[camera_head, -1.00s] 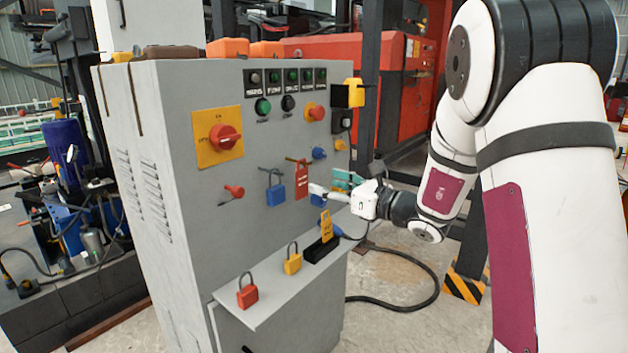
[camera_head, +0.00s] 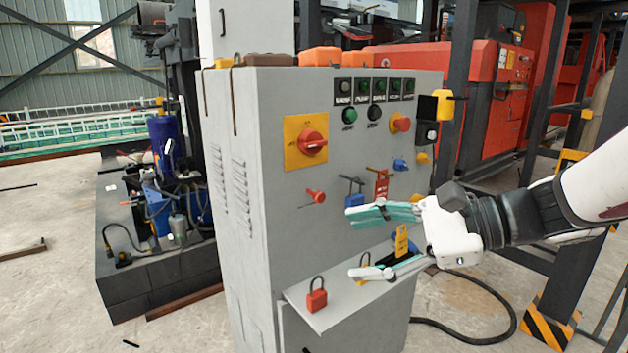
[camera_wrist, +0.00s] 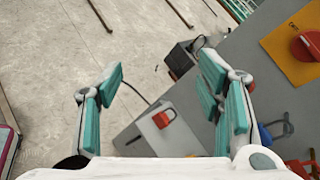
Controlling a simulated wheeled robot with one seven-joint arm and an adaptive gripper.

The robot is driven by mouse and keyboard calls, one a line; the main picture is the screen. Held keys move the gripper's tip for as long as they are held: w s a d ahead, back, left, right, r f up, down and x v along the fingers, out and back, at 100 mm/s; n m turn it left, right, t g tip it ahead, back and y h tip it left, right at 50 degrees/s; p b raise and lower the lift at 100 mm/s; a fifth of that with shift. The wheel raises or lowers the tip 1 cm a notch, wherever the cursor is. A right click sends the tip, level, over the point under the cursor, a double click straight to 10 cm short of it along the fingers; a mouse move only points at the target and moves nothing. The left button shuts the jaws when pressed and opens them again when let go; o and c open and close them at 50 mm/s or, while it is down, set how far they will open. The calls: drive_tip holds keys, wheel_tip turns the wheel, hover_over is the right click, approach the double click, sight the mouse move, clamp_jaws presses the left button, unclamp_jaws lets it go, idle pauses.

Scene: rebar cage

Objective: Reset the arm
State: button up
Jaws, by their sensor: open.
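My gripper (camera_head: 378,243) is open and empty in the head view, in front of the right part of the grey control cabinet (camera_head: 265,210). Its teal-padded fingers point left and stand well apart. They hide part of the blue padlock (camera_head: 354,199) and of the cabinet's shelf. In the wrist view my gripper (camera_wrist: 165,90) also shows spread fingers with nothing between the pads but the background. My arm comes in from the right edge of the head view.
A red padlock (camera_head: 317,295) stands on the shelf (camera_head: 335,313). A red tag (camera_head: 381,186) hangs on the panel, right of the blue padlock. A yellow-red rotary switch (camera_head: 306,141) is at upper left. A black cable lies on the floor at right.

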drive_tip(key=s+d+f+n+g+h, duration=0.1)
drive_tip(key=s+f+n+g+h, duration=0.15)
drive_tip(key=s+n, duration=0.45)
drive_tip(key=s+f+n+g+h, duration=0.2)
drive_tip(key=s+h, duration=0.2)
drive_tip(key=s, duration=0.6)
drive_tip(key=s+d+f+n+t+h, duration=0.1)
drive_tip(key=s+d+f+n+h, duration=0.2)
drive_tip(key=s+d+n+h, duration=0.6)
wheel_tip(320, 180, up, 23)
drive_tip(key=w+d+m+t+y+p, duration=0.1)
drive_tip(key=m+t+y+p, duration=0.1)
drive_tip(key=p, duration=1.9)
drive_tip(key=shift+w+d+f+m+t, duration=0.15)
drive_tip(key=shift+d+m+t, duration=0.2)
drive_tip(key=shift+t, duration=0.5)
drive_tip(key=shift+c, duration=0.6)
